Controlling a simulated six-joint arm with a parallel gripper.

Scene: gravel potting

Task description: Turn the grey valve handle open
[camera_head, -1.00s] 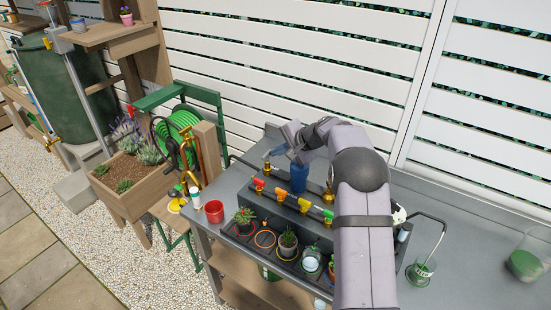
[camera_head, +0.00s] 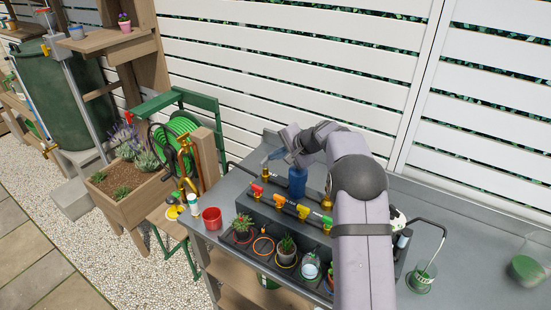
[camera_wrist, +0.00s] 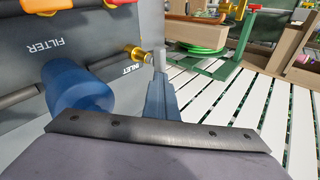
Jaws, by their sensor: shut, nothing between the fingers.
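In the wrist view a small brass fitting (camera_wrist: 133,56) sits on the dark panel beside the word INLET. A pale grey upright piece (camera_wrist: 159,58), which looks like the grey valve handle, stands just right of it. My gripper (camera_wrist: 160,82) is shut and empty, its blue-grey fingers pointing at this piece; I cannot tell whether they touch it. The grey handle cannot be made out there.
The blue filter body (camera_wrist: 78,88) is close on the left in the wrist view. Red, orange, yellow and green valve handles line the manifold (camera_head: 290,206). Potted plants stand in front. A red cup (camera_head: 212,218) is at the bench's left edge. A white slatted fence is behind.

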